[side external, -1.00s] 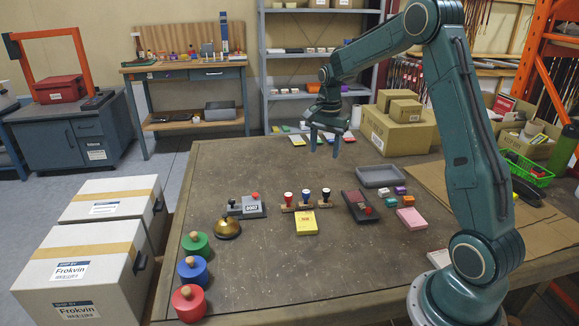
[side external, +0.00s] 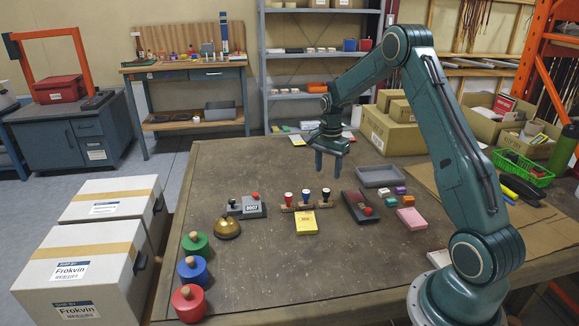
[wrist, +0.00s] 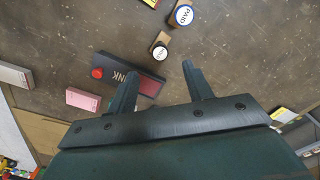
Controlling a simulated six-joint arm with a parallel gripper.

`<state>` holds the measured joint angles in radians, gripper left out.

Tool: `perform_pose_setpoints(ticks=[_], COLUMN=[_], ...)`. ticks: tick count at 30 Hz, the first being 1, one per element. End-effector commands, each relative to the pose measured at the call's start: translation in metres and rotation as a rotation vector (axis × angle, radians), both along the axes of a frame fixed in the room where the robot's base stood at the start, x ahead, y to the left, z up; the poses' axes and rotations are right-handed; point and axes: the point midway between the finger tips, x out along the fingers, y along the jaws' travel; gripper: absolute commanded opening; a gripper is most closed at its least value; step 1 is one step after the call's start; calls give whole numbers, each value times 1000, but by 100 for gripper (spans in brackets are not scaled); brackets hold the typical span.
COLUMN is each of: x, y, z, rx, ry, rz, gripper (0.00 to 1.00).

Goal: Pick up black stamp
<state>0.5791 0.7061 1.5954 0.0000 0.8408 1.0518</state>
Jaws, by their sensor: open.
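In the wrist view the black stamp (wrist: 159,52) shows from above as a pale round top with a dark rim, just ahead of the fingertips. A blue-rimmed stamp (wrist: 183,15) stands beyond it. My gripper (side external: 331,167) is open and empty, above and behind the rack in the side view. Its two fingers (wrist: 160,70) are spread and point down, apart from the stamp.
A black ink pad (side external: 354,207) with a red knob lies right of the rack. A yellow pad (side external: 303,223) lies in front. A grey numbered stamper (side external: 246,206) stands to the left, and a grey tray (side external: 380,176) sits behind right.

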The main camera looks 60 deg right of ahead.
Motion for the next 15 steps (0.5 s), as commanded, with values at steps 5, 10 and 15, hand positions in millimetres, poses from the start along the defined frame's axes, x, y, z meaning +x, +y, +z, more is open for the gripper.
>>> perform_pose_setpoints(ticks=[5,10,15], x=[0,0,0], y=[0,0,0], z=[-27,-41,-45], rx=[1,0,0], ry=[2,0,0], rz=[0,0,0], gripper=[51,51,51])
